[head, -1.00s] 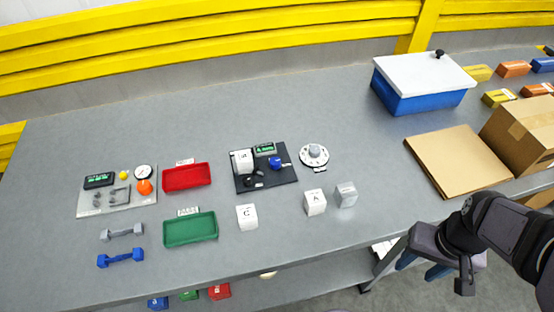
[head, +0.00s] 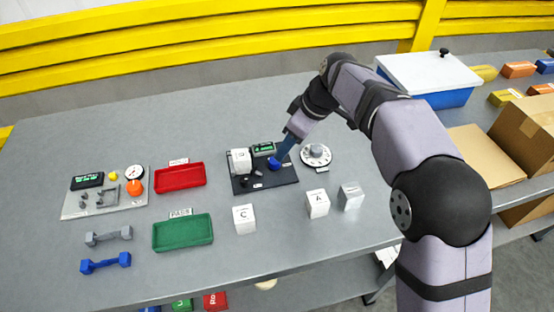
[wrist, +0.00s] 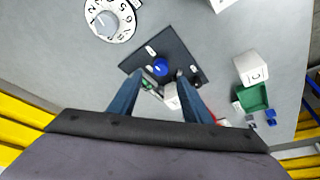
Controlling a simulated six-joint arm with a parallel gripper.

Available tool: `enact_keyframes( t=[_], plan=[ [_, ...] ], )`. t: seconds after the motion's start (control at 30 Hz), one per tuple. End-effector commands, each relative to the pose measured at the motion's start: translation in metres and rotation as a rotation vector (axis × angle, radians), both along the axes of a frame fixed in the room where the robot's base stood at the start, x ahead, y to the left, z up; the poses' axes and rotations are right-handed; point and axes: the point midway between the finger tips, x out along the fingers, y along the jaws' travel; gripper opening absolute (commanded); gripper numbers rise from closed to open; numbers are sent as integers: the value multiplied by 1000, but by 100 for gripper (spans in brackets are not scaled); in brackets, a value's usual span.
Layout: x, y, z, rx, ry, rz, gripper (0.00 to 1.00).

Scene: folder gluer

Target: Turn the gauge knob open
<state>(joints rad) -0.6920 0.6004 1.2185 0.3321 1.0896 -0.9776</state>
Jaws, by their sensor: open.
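A blue knob (head: 274,163) sits on a black board (head: 250,184) near the middle of the table, beside a small green-lit display (head: 263,148). My gripper (head: 285,150) hangs over this board, close to the blue knob. In the wrist view the blue knob (wrist: 160,67) shows between the tips of my gripper (wrist: 160,76), whose two fingers stand apart with nothing held. I cannot tell whether a finger touches it. A round gauge (head: 134,171) and an orange knob (head: 134,187) are on a light grey panel (head: 75,211) at the left, far from my gripper.
A white numbered dial (head: 316,155) lies right of the black board. A white cube (head: 240,160) stands on the board. Cubes marked C (head: 244,219) and A (head: 317,204) stand in front. Red (head: 180,175) and green trays (head: 183,232) lie left. The table behind the board is clear.

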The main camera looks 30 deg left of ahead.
Motion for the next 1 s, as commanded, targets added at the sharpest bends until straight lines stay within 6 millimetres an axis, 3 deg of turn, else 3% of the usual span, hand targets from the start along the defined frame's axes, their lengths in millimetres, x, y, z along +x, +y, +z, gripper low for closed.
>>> enact_keyframes(
  t=[0.27, 0.8, 1.0],
  plan=[
    [-2, 8, -2, 6, -5, 24, 44],
    [-2, 30, -57, 4, -4, 22, 44],
    [-2, 34, -66, 5, -5, 21, 44]
  ],
)
